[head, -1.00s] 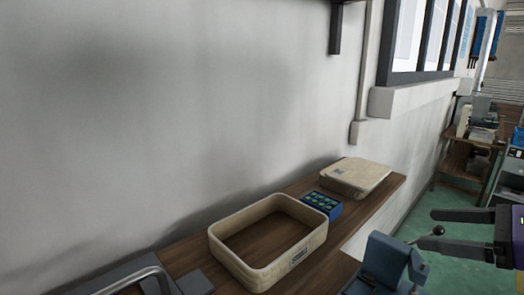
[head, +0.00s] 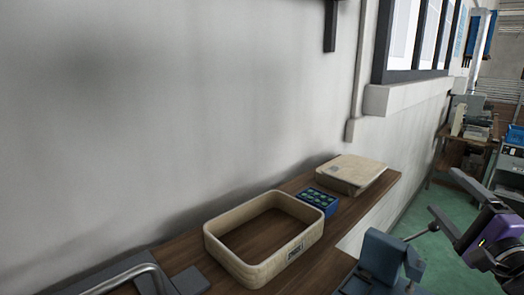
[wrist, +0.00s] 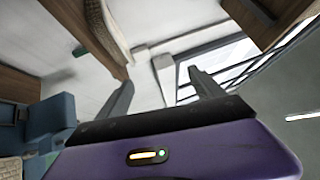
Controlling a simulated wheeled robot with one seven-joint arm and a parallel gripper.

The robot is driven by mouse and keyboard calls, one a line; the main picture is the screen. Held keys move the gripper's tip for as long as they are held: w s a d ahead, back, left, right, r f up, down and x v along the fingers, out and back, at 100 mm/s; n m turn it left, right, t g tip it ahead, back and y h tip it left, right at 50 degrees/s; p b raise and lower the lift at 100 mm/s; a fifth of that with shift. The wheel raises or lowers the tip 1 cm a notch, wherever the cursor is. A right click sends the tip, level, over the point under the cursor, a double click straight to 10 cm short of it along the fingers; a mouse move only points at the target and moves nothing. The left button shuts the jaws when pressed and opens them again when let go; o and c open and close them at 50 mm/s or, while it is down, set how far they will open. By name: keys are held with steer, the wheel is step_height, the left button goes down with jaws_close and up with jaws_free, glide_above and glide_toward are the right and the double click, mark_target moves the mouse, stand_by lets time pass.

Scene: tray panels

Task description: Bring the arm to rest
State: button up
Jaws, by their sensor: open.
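My gripper (head: 440,204) is at the right edge of the head view, with its two dark fingers spread and pointing up and to the left. It is open and empty, over the green floor and clear of the bench. In the wrist view my gripper (wrist: 160,92) shows its two grey fingers wide apart with nothing between them. The purple housing (wrist: 170,155) behind the fingers fills the bottom of that view. The rest of my arm is out of the head view.
The wooden bench (head: 338,240) runs along the wall with an open beige tray (head: 262,262), a blue box (head: 317,202) of dark round items and a closed beige case (head: 350,174). A blue-grey machine with a lever (head: 378,262) stands between bench and gripper.

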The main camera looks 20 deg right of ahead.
steer(key=s+a+f+n+g+h+b, duration=0.1)
steer(key=s+a+f+n, duration=0.3)
steer(key=a+f, duration=0.45)
steer(key=s+a+f+n+g+h+b, duration=0.1)
steer(key=s+a+f+n+h, duration=0.15)
steer(key=a+f+n, duration=0.55)
steer(key=s+a+f+n+g+y+b, duration=0.1)
steer(key=s+a+f+n+y, duration=0.4)
steer(key=s+a, duration=0.4)
steer(key=s+a+f+n+g+y+b, duration=0.1)
steer(key=s+a+f+n+y, duration=0.5)
steer(key=s+a+f, duration=0.2)
steer(key=shift+s+a+f+b, duration=0.3)
steer(key=shift+s+a, duration=0.15)
steer(key=shift+a, duration=0.25)
